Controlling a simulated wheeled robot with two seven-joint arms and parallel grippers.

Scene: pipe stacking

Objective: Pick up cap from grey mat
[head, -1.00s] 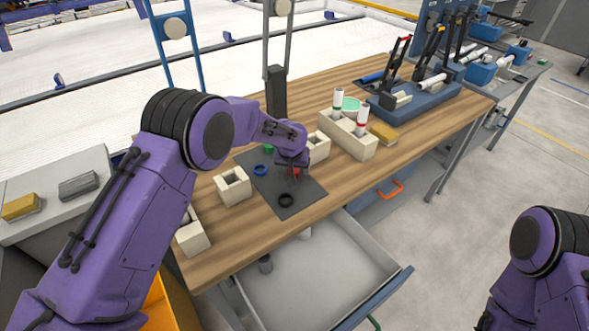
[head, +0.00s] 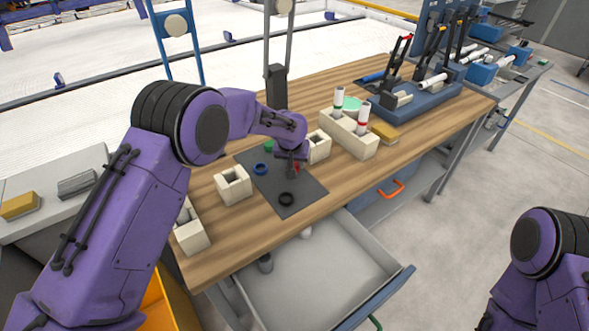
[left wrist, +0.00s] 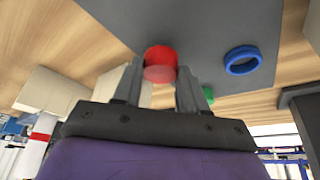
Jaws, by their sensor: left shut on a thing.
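The grey mat (head: 297,205) lies on the wooden table. My left gripper (head: 293,170) is over the mat, shut on a red cap (head: 297,168). In the left wrist view the red cap (left wrist: 160,62) sits between the two fingertips of the gripper (left wrist: 158,75). Whether the cap touches the mat, I cannot tell. A blue ring-shaped cap (head: 260,169), a black one (head: 286,199) and a green one (head: 268,146) lie on the mat. The blue cap (left wrist: 243,60) also shows in the left wrist view. My right gripper is out of view.
Beige blocks with square holes stand left of the mat (head: 233,186) and right of it (head: 317,147). A beige holder (head: 348,138) carries white pipes beside a yellow-brown block (head: 384,134). An open drawer (head: 320,277) juts out below the table's front edge.

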